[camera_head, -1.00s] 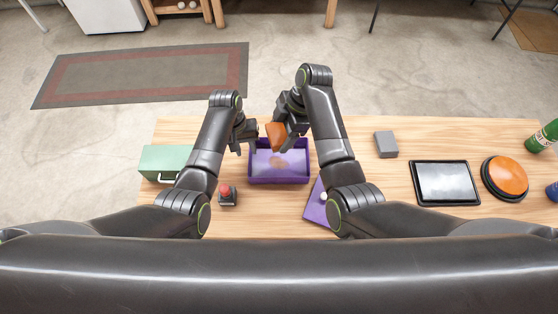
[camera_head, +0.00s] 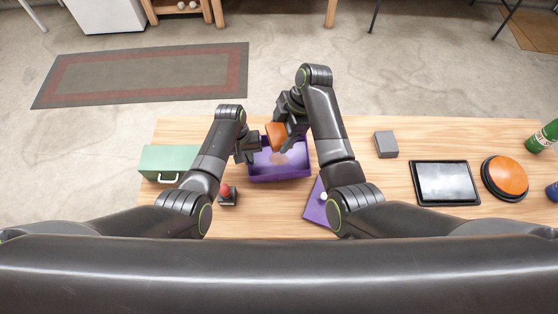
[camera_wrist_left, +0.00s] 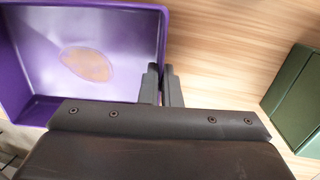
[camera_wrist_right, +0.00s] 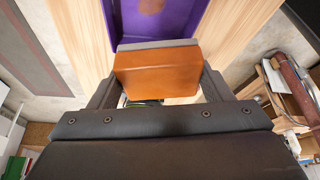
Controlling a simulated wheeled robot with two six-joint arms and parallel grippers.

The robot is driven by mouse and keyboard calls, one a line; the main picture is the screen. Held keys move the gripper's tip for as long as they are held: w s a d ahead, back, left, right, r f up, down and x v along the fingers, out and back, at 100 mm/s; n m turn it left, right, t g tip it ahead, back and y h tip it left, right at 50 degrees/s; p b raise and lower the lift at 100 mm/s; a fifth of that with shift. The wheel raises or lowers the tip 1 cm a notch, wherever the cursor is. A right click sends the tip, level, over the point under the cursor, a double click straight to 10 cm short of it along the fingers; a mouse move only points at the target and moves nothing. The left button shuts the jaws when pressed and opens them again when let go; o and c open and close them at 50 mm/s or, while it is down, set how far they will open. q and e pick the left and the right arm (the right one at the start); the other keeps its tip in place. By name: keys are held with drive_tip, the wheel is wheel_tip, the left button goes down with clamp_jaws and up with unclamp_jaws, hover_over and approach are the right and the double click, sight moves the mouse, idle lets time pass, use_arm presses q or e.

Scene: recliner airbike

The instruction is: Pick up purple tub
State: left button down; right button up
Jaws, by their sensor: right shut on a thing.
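The purple tub (camera_head: 282,177) stands on the table between my arms, with a brown oval mark on its pale floor. It fills the upper left of the left wrist view (camera_wrist_left: 15,60). My left gripper (camera_head: 250,152) is at the tub's left wall. In the left wrist view its fingers (camera_wrist_left: 162,80) are close together at the tub's wall, one on each side; whether they press on it cannot be seen. My right gripper (camera_wrist_right: 155,90) is shut on an orange-brown block (camera_wrist_right: 157,73). The block also shows in the head view (camera_head: 276,135), above the tub's far edge.
A green box (camera_head: 165,160) stands left, and a red-topped button (camera_head: 227,195) lies near my left forearm. A purple flat thing (camera_head: 316,208) is partly under my right arm. A grey block (camera_head: 386,144), tablet (camera_head: 445,183) and orange button (camera_head: 505,178) lie right.

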use_arm(q)
drive_tip(key=shift+r, duration=0.1)
idle(0.3)
wheel_tip(320, 180, up, 10)
idle(0.6)
drive_tip(key=shift+s, duration=0.15)
drive_tip(key=shift+s, duration=0.2)
drive_tip(key=shift+f, duration=0.35)
drive_tip(key=shift+f, duration=0.55)
drive_tip(key=shift+f, duration=0.1)
drive_tip(key=shift+f, duration=4)
